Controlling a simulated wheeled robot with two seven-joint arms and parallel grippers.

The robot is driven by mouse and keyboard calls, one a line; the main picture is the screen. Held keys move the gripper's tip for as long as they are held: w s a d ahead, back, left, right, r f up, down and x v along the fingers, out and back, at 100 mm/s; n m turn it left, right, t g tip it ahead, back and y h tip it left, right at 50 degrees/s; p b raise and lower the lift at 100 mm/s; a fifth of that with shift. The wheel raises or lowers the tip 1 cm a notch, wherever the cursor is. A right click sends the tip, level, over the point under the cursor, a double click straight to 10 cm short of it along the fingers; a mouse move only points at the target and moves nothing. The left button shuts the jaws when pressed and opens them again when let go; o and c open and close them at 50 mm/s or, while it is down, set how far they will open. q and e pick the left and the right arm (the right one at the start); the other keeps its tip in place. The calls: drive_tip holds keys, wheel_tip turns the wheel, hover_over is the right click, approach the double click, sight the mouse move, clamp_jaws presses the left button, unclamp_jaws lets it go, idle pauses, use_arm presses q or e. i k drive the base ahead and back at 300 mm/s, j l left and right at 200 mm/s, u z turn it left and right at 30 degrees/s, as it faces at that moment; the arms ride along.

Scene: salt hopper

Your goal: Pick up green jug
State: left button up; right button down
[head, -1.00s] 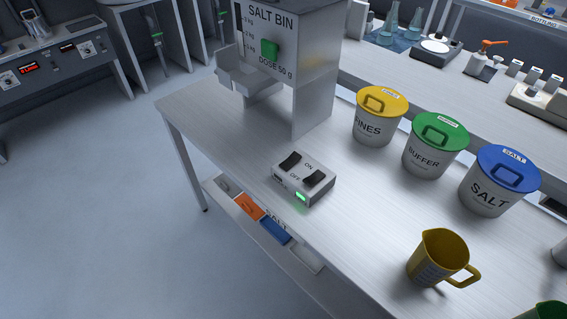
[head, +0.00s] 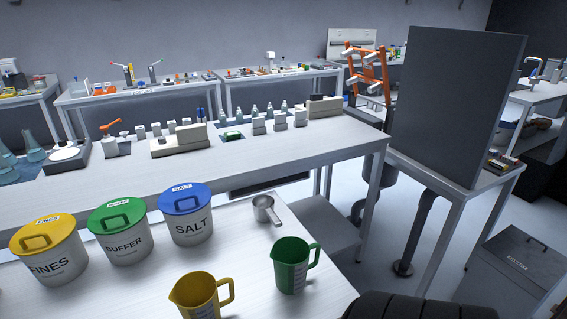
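The green jug (head: 292,266) stands upright on the near white table in the head view, towards its right end. It has a handle on its right side and a pale scale on its front. A yellow jug (head: 197,297) stands just left of it, cut off by the bottom edge. Neither of my grippers shows in this view, and nothing holds the green jug.
The FINES (head: 58,268), BUFFER (head: 128,247) and SALT (head: 194,228) tubs stand left of the jugs. A metal scoop (head: 265,210) lies behind the green jug. A dark ribbed object (head: 415,307) sits at the bottom right. A tall grey panel (head: 452,105) stands on another table.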

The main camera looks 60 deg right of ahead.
sight(289, 254)
drive_tip(key=k+j+z, duration=0.1)
drive_tip(key=z, duration=0.4)
drive_tip(key=k+j+z, duration=0.1)
drive_tip(key=z, duration=0.35)
drive_tip(key=k+z, duration=0.1)
drive_tip(key=z, duration=0.4)
drive_tip(key=i+z, duration=0.2)
drive_tip(key=i, duration=0.2)
